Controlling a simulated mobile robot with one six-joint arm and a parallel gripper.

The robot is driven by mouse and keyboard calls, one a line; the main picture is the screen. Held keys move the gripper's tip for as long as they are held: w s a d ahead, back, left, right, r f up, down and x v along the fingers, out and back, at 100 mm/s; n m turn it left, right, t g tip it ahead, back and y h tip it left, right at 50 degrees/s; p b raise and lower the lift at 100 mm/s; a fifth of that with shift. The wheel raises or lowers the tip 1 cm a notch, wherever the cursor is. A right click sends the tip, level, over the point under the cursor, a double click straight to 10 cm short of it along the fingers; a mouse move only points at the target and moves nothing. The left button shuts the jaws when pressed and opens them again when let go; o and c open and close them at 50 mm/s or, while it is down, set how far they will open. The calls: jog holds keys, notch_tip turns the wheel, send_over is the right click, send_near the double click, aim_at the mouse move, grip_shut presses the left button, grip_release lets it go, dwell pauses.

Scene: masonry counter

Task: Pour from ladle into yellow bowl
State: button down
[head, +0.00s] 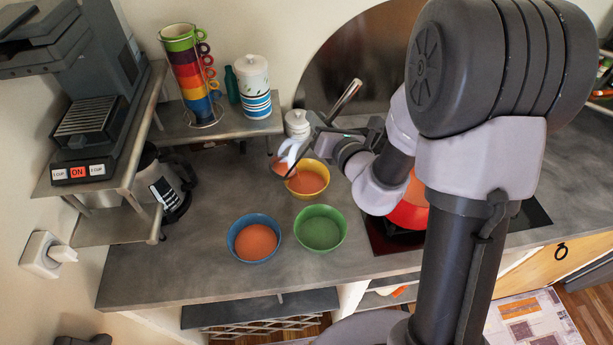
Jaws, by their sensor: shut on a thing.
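My gripper (322,134) is shut on the ladle's handle (346,96), which sticks up and to the right, tilted. The ladle's head (283,166) is at the left rim of the yellow bowl (322,187), tilted, with orange showing at it. I cannot tell whether it touches the rim. The yellow bowl stands on the grey counter and has orange content (306,182) in it. My gripper is above and behind this bowl. The fingertips are small and partly hidden by the handle.
A blue bowl (232,238) with orange content and a green bowl (320,230) that looks empty stand in front. A red-orange pot (410,212) is partly hidden by my arm. A white jar (297,124) stands behind; stacked cups (190,75) are back left. The front left counter is clear.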

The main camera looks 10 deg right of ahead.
jog(key=shift+d+f, duration=0.15)
jog(key=shift+d, duration=0.1)
jog(key=shift+d+f+b, duration=0.1)
jog(key=shift+d+b, duration=0.15)
jog(key=shift+b, duration=0.05)
jog(key=shift+d+f+m, duration=0.15)
jog(key=shift+d+m, duration=0.15)
jog(key=shift+d, duration=0.05)
jog(key=shift+m+t+y, duration=0.3)
jog(key=shift+m, duration=0.4)
jog(key=shift+d+f+b, duration=0.2)
jog(key=shift+d+b, duration=0.15)
jog(key=shift+d, duration=0.4)
jog(key=shift+d+f+b, duration=0.2)
jog(key=shift+d+b, duration=0.1)
jog(key=shift+d, duration=0.5)
jog(key=shift+d+f+b, duration=0.2)
jog(key=shift+d+b, duration=0.15)
jog(key=shift+d, duration=0.4)
jog(key=shift+m, duration=0.8)
jog(key=shift+d+f+b, duration=1.55)
jog(key=shift+d+b, duration=0.1)
jog(key=shift+d+f+m+t+y+b, duration=0.15)
jog(key=shift+d+m+t+b, duration=0.2)
jog(key=shift+d, duration=0.35)
jog(key=shift+d+f+m+t+y+b, duration=0.15)
jog(key=shift+d+m+b, duration=0.1)
jog(key=shift+d+m, duration=0.35)
dwell(0.4)
